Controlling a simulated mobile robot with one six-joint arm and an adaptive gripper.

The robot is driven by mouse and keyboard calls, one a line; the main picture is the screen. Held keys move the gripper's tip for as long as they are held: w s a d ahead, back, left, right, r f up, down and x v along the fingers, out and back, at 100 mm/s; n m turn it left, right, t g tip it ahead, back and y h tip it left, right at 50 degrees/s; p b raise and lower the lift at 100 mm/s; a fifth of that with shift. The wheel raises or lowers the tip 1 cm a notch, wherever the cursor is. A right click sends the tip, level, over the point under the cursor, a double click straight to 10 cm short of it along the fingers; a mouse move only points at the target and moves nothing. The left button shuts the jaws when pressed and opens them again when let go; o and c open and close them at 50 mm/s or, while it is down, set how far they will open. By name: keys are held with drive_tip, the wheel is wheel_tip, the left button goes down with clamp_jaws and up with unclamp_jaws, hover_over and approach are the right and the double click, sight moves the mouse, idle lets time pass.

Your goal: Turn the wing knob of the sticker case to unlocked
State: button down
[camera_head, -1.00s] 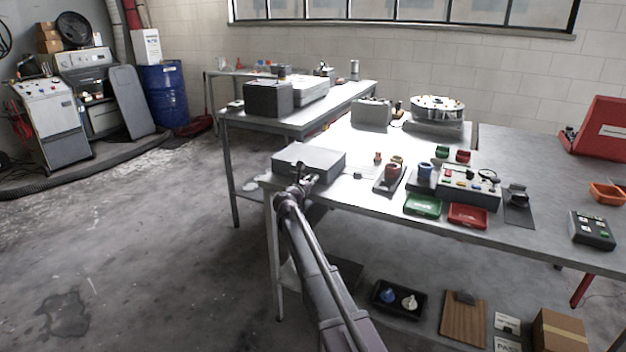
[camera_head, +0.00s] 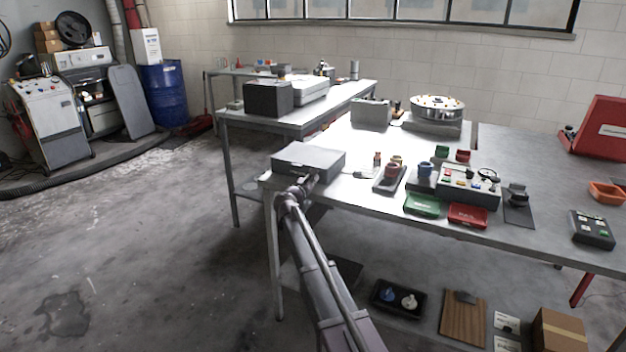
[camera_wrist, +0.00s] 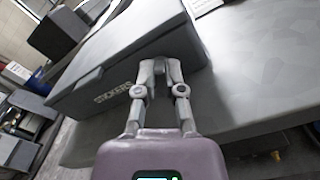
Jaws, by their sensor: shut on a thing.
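The sticker case is a grey flat-lidded box (camera_head: 309,160) at the near left corner of the work table. In the wrist view its front face (camera_wrist: 125,85) carries a "STICKERS" label (camera_wrist: 112,92). My gripper (camera_wrist: 160,70) is at that front face, to the right of the label, with its fingers close together. It is shut on the wing knob, which is mostly hidden between the fingertips, so I cannot read its turn. In the head view my gripper (camera_head: 308,183) reaches the case's front from below. The lid looks closed.
The table edge (camera_head: 400,217) runs just below the case. Open floor (camera_head: 130,260) lies to the left.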

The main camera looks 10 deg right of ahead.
drive_tip(key=m, duration=0.6)
drive_tip(key=shift+s+d+f+m, duration=0.15)
drive_tip(key=shift+d+m, duration=0.1)
drive_tip(key=shift+m, duration=0.05)
drive_tip(key=m, duration=0.5)
drive_tip(key=shift+f+m+b, duration=0.2)
drive_tip(key=shift+m+b, duration=0.1)
drive_tip(key=shift+b, duration=0.05)
drive_tip(key=c, duration=0.7)
unclamp_jaws()
drive_tip(key=shift+c, duration=0.2)
drive_tip(key=shift+s, duration=0.1)
drive_tip(key=v, duration=0.7)
drive_tip(key=shift+s+a, duration=0.25)
drive_tip(key=shift+s, duration=0.05)
